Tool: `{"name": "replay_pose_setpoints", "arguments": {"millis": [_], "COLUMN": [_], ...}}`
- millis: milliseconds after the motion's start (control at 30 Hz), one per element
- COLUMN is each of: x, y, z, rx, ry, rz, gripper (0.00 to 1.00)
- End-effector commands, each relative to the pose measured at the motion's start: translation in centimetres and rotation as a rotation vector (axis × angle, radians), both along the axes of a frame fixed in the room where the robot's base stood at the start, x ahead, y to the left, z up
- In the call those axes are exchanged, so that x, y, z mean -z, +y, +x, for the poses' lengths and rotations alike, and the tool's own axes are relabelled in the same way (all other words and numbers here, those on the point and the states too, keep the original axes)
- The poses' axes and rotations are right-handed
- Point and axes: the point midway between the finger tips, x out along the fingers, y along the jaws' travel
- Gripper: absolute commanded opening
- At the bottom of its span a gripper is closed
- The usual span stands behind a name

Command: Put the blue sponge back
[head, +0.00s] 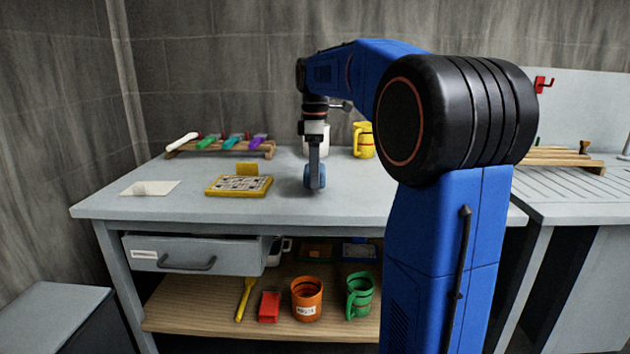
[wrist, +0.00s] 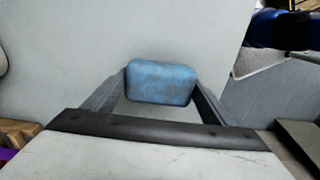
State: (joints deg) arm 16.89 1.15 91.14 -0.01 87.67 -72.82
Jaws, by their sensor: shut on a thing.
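The blue sponge (head: 315,177) is between the fingers of my gripper (head: 314,168), close to the grey table top (head: 350,206). I cannot tell whether it touches the table. In the wrist view the sponge (wrist: 161,82) fills the gap between both fingers of my gripper (wrist: 160,98), which is shut on it. Part of the sponge in the head view is hidden by a finger.
Left of the gripper lies a yellow mosaic panel (head: 238,187) with a yellow block (head: 247,169) behind it. A rack (head: 220,150) of coloured tools stands at the back left. A yellow mug (head: 363,141) stands behind. The table's front middle is clear.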

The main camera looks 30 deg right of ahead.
Motion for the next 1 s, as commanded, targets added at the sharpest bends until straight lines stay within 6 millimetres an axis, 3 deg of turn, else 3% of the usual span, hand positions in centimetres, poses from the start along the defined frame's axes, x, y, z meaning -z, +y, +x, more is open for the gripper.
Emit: {"name": "replay_pose_setpoints", "arguments": {"millis": [200,567,600,667,1000], "x": [2.6,2.9,2.9,2.9,2.6], "y": [0.0,0.0,0.0,0.0,0.0], "z": [0.0,0.0,0.0,0.0,0.0], "rx": [0.000,0.000,0.000,0.000,0.000], "ry": [0.001,0.001,0.001,0.001,0.000], "rz": [0.001,0.001,0.001,0.001,0.000], "gripper": [0.60,0.60,0.85,0.96,0.96]}}
